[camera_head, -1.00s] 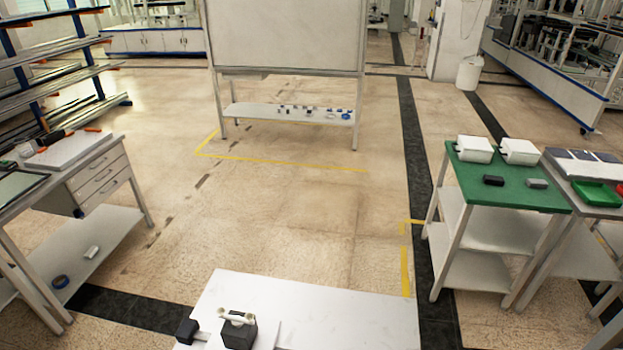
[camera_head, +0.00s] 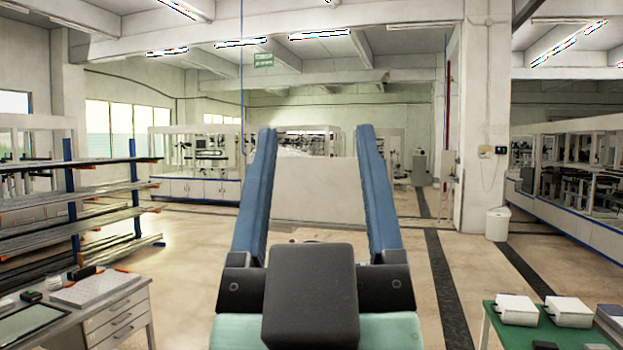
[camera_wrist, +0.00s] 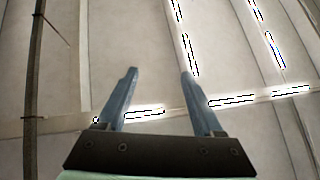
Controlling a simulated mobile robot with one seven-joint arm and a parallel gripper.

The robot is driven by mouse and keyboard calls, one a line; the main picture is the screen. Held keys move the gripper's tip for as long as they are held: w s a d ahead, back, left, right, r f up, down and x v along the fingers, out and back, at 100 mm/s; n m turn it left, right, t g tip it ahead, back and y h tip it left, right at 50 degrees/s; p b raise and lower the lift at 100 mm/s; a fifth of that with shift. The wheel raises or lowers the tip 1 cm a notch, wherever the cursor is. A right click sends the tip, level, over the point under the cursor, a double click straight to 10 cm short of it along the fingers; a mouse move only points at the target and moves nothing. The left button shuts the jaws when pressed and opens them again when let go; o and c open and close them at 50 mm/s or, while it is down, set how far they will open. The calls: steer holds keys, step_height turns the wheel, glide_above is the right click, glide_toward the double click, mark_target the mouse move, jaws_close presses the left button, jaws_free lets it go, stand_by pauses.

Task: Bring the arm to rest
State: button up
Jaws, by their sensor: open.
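My gripper (camera_head: 316,145) stands upright in the middle of the head view, close to the camera. Its two blue fingers are spread wide apart with nothing between them. In the wrist view my gripper (camera_wrist: 158,75) also shows open and empty. That view looks up at the ceiling and its lit lamps (camera_wrist: 232,101). The gripper and its dark body hide the middle of the floor and much of the white board (camera_head: 318,190) behind.
A drawer bench (camera_head: 120,318) stands at lower left, with a metal rack (camera_head: 75,210) behind it. A green-topped table (camera_head: 500,335) with white bins (camera_head: 517,309) is at lower right. A white waste bin (camera_head: 497,224) stands by the pillar (camera_head: 482,150). No object touches the gripper.

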steer(key=shift+s+a+r+t, duration=0.15)
steer(key=shift+s+r+t, duration=0.35)
steer(key=shift+s+r, duration=0.5)
